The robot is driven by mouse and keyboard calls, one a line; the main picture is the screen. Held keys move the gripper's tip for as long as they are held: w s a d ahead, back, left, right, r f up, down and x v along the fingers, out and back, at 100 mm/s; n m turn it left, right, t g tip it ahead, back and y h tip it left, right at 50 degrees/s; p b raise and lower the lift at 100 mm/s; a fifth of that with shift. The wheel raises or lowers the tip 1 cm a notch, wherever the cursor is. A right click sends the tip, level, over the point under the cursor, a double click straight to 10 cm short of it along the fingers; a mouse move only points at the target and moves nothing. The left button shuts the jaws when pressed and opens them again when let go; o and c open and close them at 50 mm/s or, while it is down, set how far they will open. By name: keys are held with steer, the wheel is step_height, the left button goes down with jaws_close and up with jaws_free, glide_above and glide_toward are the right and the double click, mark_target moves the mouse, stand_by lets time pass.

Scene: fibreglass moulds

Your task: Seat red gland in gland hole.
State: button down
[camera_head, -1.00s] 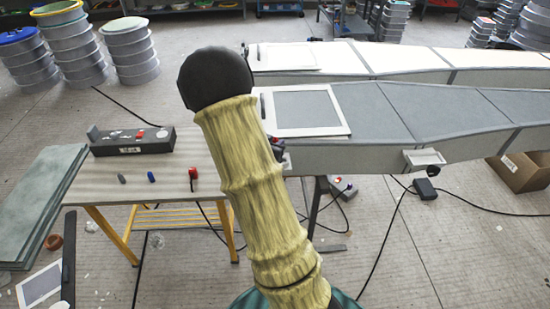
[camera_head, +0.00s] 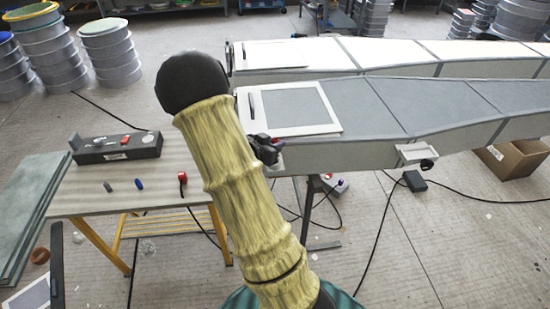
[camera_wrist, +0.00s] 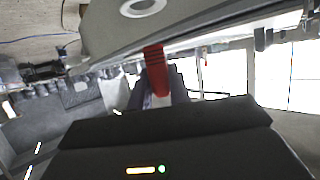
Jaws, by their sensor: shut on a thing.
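In the wrist view the red gland (camera_wrist: 155,68) is a ribbed red piece held between the two dark fingers of my gripper (camera_wrist: 157,94). Its far end overlaps the lower edge of a grey panel (camera_wrist: 105,30); I cannot tell whether they touch. A pale ring around a grey opening (camera_wrist: 142,7) shows on that panel, apart from the gland; I cannot tell whether it is the gland hole. In the head view my dark gripper (camera_head: 266,149) is beside the near end of the grey mould (camera_head: 365,125), partly hidden by my yellow-sleeved arm. The gland is not clear there.
A worktable (camera_head: 80,190) at left bears a dark box (camera_head: 118,148), small grey and blue pieces, and a red piece with a cable (camera_head: 182,178). A white bracket (camera_head: 412,150) sticks out from the mould's side. Cables and a cardboard box (camera_head: 512,160) lie on the floor.

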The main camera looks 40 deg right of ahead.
steer(key=shift+f, duration=0.75)
steer(key=shift+f, duration=1.9)
steer(key=c, duration=1.3)
jaws_free()
steer(key=v, duration=1.2)
